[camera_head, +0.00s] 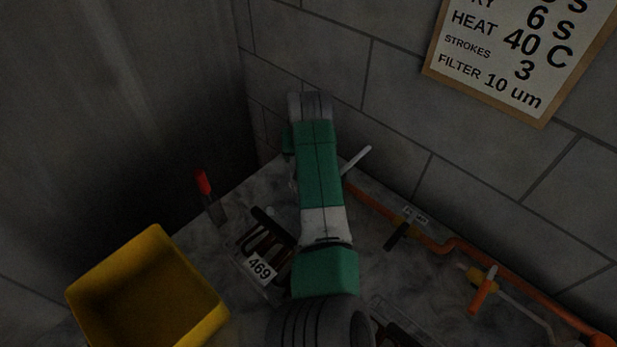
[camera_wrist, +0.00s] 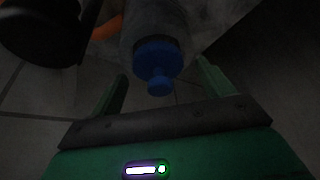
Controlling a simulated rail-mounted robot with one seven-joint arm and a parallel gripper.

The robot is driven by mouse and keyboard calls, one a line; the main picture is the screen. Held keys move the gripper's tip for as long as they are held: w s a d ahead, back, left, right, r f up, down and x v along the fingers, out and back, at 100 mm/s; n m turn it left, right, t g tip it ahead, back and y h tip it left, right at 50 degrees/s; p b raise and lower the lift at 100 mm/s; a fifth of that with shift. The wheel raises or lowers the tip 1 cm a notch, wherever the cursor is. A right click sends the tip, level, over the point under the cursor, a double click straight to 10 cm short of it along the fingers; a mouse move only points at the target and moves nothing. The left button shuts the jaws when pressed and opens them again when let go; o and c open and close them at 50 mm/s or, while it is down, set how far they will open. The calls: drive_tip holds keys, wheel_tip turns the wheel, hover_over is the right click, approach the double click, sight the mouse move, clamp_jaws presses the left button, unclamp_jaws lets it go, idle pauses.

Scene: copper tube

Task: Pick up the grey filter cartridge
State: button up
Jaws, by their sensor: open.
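My gripper (camera_wrist: 161,69) is open in the wrist view, with one green finger on each side of a blue stepped cap (camera_wrist: 158,66). The cap is on the near end of a dim grey cylinder (camera_wrist: 150,17), which runs out of the top of the picture. It may be the grey filter cartridge; the dark picture does not make this certain. I cannot tell whether the fingers touch it. In the head view my arm hides the gripper, and I cannot make out a grey cartridge there.
In the wrist view a dark round thing (camera_wrist: 40,30) and an orange piece are at upper left. In the head view a yellow bin (camera_head: 150,235) stands at lower left, beside a holder labelled 469 (camera_head: 261,268). A copper tube (camera_head: 435,243) runs along the wall at right.

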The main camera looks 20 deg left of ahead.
drive_tip(key=shift+c, duration=0.4)
drive_tip(key=c, duration=1.4)
